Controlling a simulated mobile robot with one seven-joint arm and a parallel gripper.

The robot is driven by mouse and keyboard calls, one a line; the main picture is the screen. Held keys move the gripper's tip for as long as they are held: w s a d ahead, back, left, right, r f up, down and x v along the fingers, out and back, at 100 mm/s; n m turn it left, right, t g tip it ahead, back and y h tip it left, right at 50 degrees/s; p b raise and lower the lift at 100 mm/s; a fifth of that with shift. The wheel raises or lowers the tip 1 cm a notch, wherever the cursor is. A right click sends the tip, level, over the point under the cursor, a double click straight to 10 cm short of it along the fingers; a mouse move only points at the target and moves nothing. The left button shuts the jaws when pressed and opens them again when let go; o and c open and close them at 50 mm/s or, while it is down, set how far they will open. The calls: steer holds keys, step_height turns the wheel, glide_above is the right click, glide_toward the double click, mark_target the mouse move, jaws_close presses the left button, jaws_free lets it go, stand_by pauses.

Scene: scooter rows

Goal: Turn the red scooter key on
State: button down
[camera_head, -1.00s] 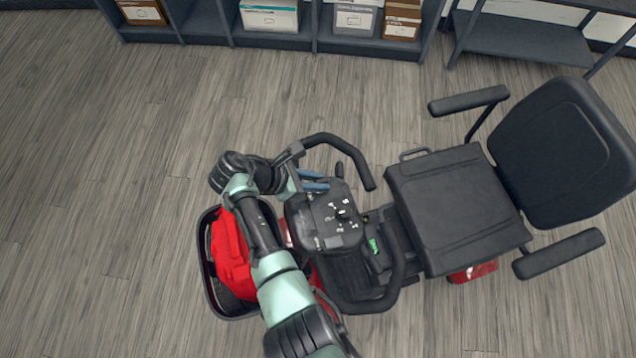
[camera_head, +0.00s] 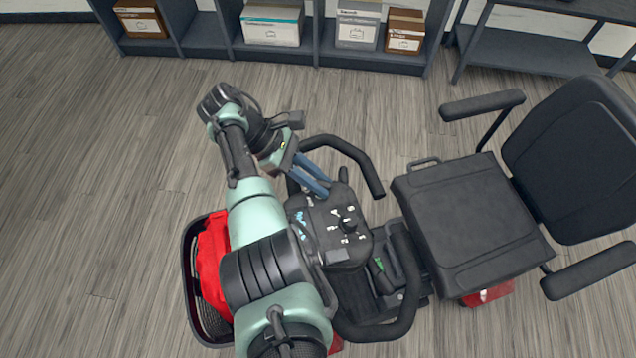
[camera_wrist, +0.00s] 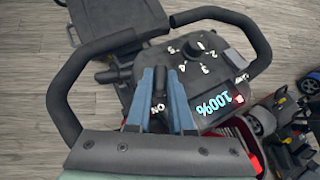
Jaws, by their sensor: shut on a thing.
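The scooter has a dark console (camera_head: 335,238) with a numbered speed dial (camera_head: 347,222), black looped handlebars and a red front body. My gripper (camera_head: 322,186) reaches the console's far edge from the left with its blue fingers close together. In the wrist view my gripper (camera_wrist: 163,78) is shut on a small dark key (camera_wrist: 171,80), mostly hidden between the fingers. An "ON" label (camera_wrist: 158,108) shows between the fingers. The key itself cannot be made out in the head view.
A front basket (camera_head: 193,285) holding something red lies beside my arm. The black seat (camera_head: 470,218) is to the right. Shelves with boxes (camera_head: 272,25) line the back. Other scooters (camera_wrist: 290,125) show at the wrist view's right. The floor at left is clear.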

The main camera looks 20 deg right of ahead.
steer(key=shift+s, duration=0.1)
stand_by(0.3)
steer(key=c, duration=0.8)
jaws_free()
steer(key=b+v, duration=0.8)
steer(key=v, duration=0.5)
